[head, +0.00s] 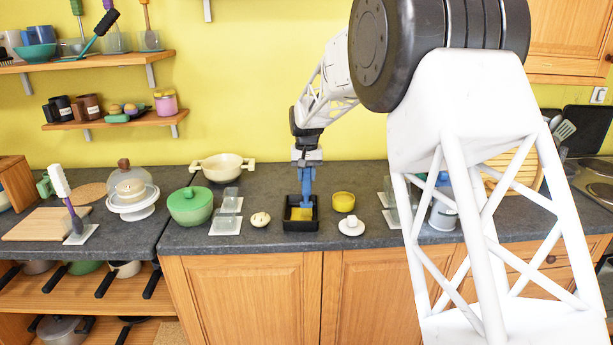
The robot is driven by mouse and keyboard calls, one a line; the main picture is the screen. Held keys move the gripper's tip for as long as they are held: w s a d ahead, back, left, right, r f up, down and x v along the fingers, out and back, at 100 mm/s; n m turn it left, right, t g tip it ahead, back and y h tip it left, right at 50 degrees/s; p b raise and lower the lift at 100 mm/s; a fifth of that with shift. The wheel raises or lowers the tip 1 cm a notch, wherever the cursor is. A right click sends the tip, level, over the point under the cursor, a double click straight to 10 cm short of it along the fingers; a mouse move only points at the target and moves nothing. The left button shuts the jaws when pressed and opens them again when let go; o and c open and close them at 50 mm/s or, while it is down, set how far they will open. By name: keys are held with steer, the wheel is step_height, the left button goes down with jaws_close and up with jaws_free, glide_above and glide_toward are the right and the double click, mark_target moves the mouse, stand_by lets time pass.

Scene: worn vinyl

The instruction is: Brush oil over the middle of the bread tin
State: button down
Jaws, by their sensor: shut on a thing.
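The bread tin (287,222) is a small black rectangular tin on the dark grey counter, near its front edge. My gripper (307,163) is above the tin, shut on a blue brush (307,184) that points straight down. The brush's lower end is inside the tin, near its middle. A yellow patch (302,214) shows in the tin at the brush's lower end; I cannot tell whether it is bristles or oil, or whether the brush touches the floor of the tin. A small yellow bowl (343,202), perhaps holding the oil, stands just right of the tin.
A white lidded piece (351,226) stands right of the tin, and a small cream round thing (260,219) stands left. The counter behind the tin is mostly clear.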

steer(key=shift+w+d, duration=0.1)
steer(key=shift+w, duration=0.85)
steer(key=shift+w+d+r, duration=0.1)
steer(key=shift+w+d, duration=0.05)
steer(key=shift+w, duration=1.1)
steer(key=shift+s, duration=0.15)
steer(key=shift+s+a, duration=0.15)
steer(key=shift+s, duration=1.1)
steer(key=shift+s+a, duration=0.1)
steer(key=shift+s, duration=1.3)
steer(key=shift+s+a, duration=0.2)
steer(key=shift+s, duration=2.25)
